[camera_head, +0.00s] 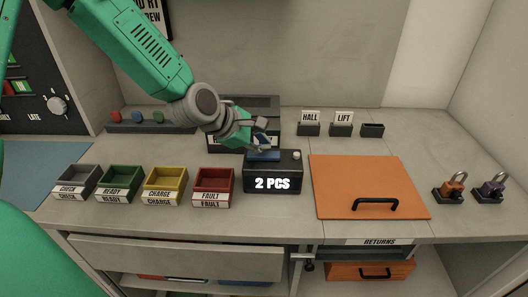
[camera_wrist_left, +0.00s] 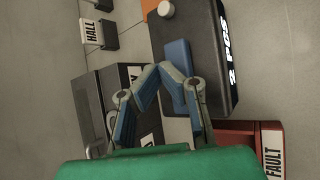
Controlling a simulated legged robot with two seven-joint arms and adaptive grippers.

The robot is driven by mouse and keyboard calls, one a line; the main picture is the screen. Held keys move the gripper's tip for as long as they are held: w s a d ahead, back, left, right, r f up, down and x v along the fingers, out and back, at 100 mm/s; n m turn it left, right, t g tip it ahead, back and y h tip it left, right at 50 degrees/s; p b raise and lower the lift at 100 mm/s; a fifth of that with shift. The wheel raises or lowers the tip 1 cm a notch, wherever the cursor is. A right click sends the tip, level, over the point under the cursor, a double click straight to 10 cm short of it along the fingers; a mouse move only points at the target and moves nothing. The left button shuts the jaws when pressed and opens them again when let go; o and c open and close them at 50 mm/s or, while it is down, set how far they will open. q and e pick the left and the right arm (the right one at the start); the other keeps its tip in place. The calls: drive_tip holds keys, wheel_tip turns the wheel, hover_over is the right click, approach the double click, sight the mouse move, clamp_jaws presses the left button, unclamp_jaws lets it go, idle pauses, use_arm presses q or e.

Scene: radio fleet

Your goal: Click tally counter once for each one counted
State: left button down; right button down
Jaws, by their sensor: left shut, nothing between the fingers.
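The tally counter (camera_head: 272,184) is a black box on the bench, its lit front reading "2 PCS". A blue key (camera_head: 264,156) and a small pale knob (camera_head: 297,155) are on its top. My left gripper (camera_head: 261,147) is shut and empty, its fingertips right at the blue key; I cannot tell whether they touch. In the left wrist view, the shut fingers (camera_wrist_left: 160,70) lie beside the blue key (camera_wrist_left: 180,60) on the counter (camera_wrist_left: 205,45). My right gripper is not in view.
Open bins stand left of the counter: grey CHECK (camera_head: 77,182), green READY (camera_head: 121,183), yellow CHARGE (camera_head: 166,185) and red FAULT (camera_head: 213,187). A dark box is behind it. An orange lid (camera_head: 365,180) with black handle and two padlocks (camera_head: 453,188) are right. HALL and LIFT holders (camera_head: 341,129) stand behind.

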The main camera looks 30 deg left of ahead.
sight(263, 154)
use_arm(q)
wheel_tip(263, 154, up, 5)
drive_tip(key=p, duration=0.5)
drive_tip(key=shift+r, duration=0.1)
idle(1.8)
